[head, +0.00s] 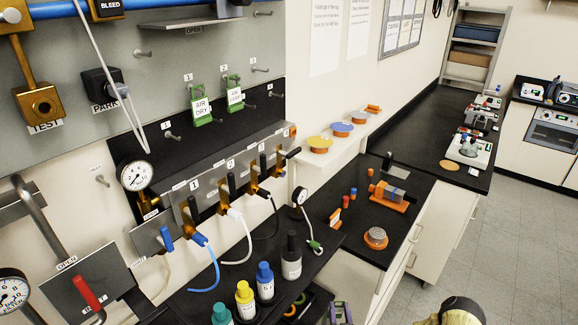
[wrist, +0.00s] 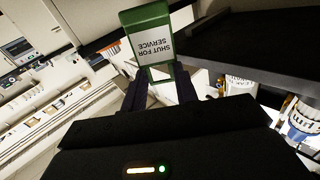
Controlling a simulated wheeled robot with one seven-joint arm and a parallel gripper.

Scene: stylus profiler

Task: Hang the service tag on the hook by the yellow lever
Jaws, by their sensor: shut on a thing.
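The service tag (wrist: 151,43) is a green frame with a white face reading "SHUT FOR SERVICE", upside down in the wrist view. My gripper (wrist: 162,88) is shut on its lower part in that view, and the tag stands out beyond the fingers. I cannot make out the gripper or this tag in the head view. No lever that is clearly yellow shows. Bare metal hooks stick out of the wall, one at the left (head: 102,180) and one on the black panel (head: 171,136). Two other green tags, "AIR DRY" (head: 201,108) and "AIR LAMP" (head: 235,98), hang on that panel.
A valve row with a blue lever (head: 165,241) and black levers (head: 231,184) runs below the panel. A red lever (head: 88,291) is at lower left. Several bottles (head: 245,298) stand on the black bench. In the wrist view, a dark shelf edge (wrist: 245,70) lies right of the tag.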

